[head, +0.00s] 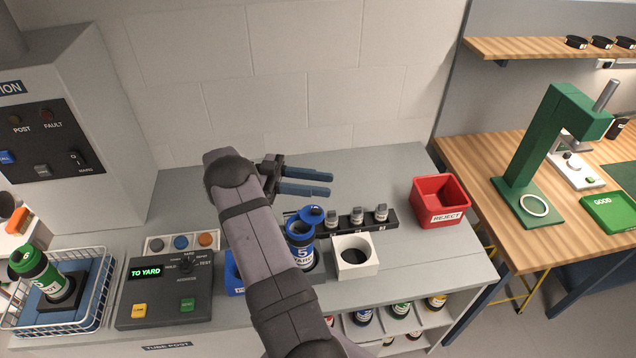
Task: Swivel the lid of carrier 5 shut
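Carrier 5 (308,258) is a blue cylinder with a white band marked 5. It stands upright on the grey bench, just right of my arm, which hides its left edge. Its blue lid (312,214) sits off to the back right of the carrier's top, swung aside, and the top looks open. My gripper (331,184) is behind the carrier and lid in the picture, with its two blue-grey fingers pointing right. A gap shows between the fingers and they hold nothing. They look apart from the lid.
A black rack (346,222) with several grey-topped pieces and a white block with a round hole (354,258) stand right of the carrier. A red reject bin (440,201) is farther right. A control box (168,290) and wire basket (106,290) are left. The back bench is clear.

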